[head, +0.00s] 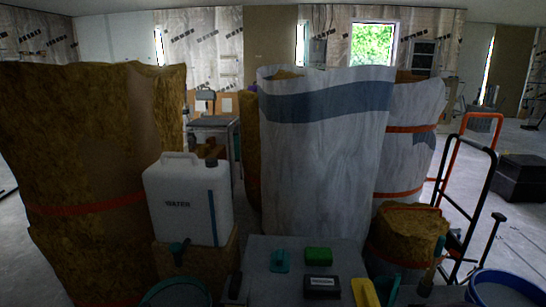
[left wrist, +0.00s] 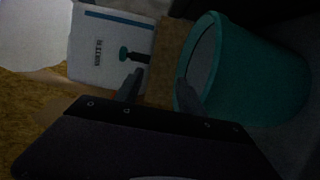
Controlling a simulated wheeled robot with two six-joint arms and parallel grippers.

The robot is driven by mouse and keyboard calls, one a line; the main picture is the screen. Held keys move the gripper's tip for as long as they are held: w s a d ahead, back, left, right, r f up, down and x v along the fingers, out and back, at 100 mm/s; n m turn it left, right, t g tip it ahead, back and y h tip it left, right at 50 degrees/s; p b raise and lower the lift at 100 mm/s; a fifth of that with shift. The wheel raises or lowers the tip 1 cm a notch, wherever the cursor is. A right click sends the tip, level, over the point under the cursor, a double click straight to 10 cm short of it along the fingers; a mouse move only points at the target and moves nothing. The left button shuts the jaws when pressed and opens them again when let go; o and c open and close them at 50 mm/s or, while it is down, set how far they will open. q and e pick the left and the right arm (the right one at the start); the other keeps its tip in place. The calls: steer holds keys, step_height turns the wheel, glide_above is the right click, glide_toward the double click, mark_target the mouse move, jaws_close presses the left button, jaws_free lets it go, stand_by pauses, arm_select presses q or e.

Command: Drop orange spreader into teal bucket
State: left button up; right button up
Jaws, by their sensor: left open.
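The teal bucket (left wrist: 262,82) is at the right of the left wrist view, seen tilted, with its mouth facing left. Part of its rim (head: 172,284) shows at the bottom edge of the head view, below the water container. My left gripper (left wrist: 160,79) is open, with nothing visible between its fingers. Its right finger overlaps the bucket's rim in the picture; I cannot tell whether they touch. I cannot make out an orange spreader in either view. My right gripper is not in view.
A white water container (head: 188,205) with a teal tap stands on a tan block. A grey worktop (head: 262,252) holds a teal item (head: 280,261), a green block (head: 318,254), a black box (head: 322,287) and a yellow item (head: 365,292). A blue bucket (head: 505,281) is at right. Tall wrapped rolls (head: 325,160) stand behind.

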arm_select(q)
steer(key=shift+v, duration=1.55)
